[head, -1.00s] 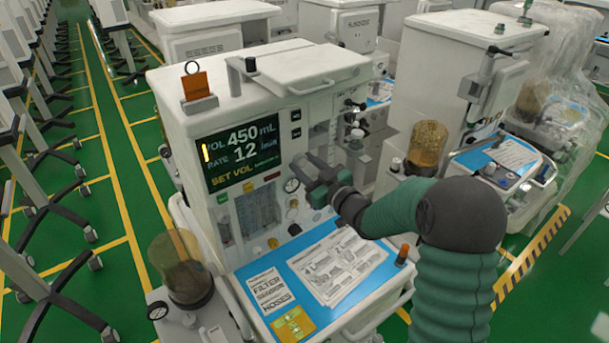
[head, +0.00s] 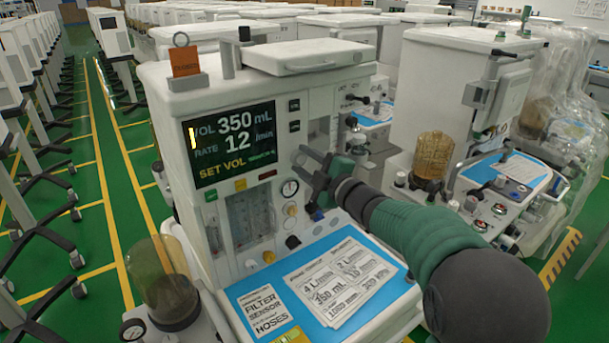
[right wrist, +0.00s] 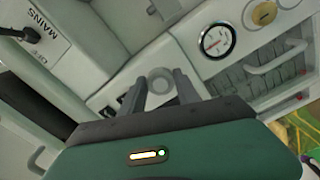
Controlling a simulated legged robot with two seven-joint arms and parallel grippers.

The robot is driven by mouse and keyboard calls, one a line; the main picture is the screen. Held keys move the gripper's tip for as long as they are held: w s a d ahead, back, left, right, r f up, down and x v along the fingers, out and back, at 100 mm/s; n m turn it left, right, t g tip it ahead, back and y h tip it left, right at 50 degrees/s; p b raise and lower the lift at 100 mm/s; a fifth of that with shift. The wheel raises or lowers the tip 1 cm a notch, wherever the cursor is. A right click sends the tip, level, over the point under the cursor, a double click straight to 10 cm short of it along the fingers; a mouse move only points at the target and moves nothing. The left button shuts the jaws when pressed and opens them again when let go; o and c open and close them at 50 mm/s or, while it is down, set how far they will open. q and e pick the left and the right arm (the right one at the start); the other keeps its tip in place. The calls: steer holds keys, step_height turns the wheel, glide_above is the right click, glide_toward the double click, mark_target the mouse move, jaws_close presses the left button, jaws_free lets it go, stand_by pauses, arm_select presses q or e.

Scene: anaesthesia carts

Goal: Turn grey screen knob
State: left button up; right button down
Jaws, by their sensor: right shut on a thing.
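The grey screen knob (right wrist: 160,78) is a round grey disc between the two fingers of my right gripper (right wrist: 158,86) in the right wrist view. In the head view my right gripper (head: 308,166) reaches the front panel of the nearest cart just right of its screen, and its fingers hide the knob. The gripper is shut on the knob. The dark screen (head: 232,143) reads VOL 350 mL, RATE 12 /min and SET VOL. My left gripper is not in view.
A round gauge (head: 289,188) sits just below the gripper. Printed sheets (head: 335,283) lie on the blue worktop (head: 392,268); one shows 4 L/min and 350 mL. A clear canister (head: 170,285) stands at left. Other carts stand right and behind.

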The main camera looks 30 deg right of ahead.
steer(key=shift+f+n+b, duration=0.25)
steer(key=shift+n+b, duration=0.95)
steer(key=shift+n, duration=0.2)
steer(key=c, duration=1.1)
jaws_free()
steer(key=shift+o, duration=1)
steer(key=shift+r, duration=0.1)
steer(key=s+d, duration=0.1)
steer(key=s, duration=1.5)
steer(key=shift+s+d, duration=0.15)
steer(key=shift+s, duration=0.2)
steer(key=shift+w, duration=0.1)
